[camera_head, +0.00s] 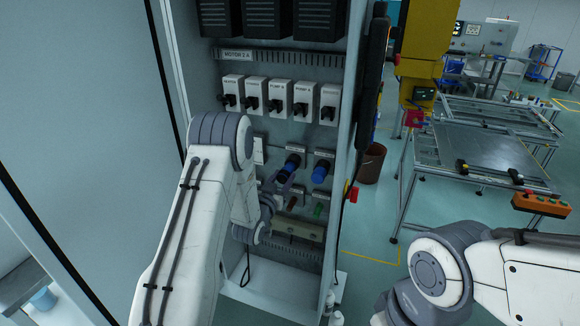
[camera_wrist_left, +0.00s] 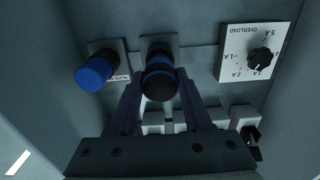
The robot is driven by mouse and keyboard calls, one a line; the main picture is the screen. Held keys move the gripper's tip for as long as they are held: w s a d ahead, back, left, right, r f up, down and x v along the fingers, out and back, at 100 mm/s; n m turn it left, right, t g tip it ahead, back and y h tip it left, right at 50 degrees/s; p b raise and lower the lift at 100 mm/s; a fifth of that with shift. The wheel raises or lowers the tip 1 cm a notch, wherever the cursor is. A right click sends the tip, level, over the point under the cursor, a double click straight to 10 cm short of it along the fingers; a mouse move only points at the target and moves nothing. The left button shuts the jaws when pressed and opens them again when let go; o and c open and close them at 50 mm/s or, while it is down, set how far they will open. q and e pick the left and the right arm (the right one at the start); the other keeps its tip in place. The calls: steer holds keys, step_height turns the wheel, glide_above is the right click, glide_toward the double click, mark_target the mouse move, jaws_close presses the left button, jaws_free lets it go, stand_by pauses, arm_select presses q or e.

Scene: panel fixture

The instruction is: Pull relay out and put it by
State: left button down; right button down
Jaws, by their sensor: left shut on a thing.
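A blue-and-black round piece (camera_head: 291,163), which I take to be the relay, is in front of its square plate on the cabinet's back panel. It also shows in the left wrist view (camera_wrist_left: 159,78). My left gripper (camera_head: 283,178) is shut on it, with one finger on each side in the left wrist view (camera_wrist_left: 160,92). I cannot tell whether it is still fully seated. A second blue round piece (camera_head: 321,171) sits beside it on its own plate, apart from the gripper. My right arm shows at lower right; its gripper is out of view.
An overload dial plate (camera_wrist_left: 249,54) is close beside the held piece. A row of white switches (camera_head: 281,98) is above. The cabinet's side wall (camera_head: 347,130) bounds the right. A cabinet ledge (camera_head: 278,292) is below. A metal-topped table (camera_head: 480,160) stands right.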

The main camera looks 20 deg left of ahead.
arm_select(q)
steer(key=shift+s, duration=0.85)
stand_by(0.3)
steer(key=shift+s+a+b, duration=0.15)
steer(key=shift+s+b, duration=0.4)
steer(key=shift+s, duration=1.9)
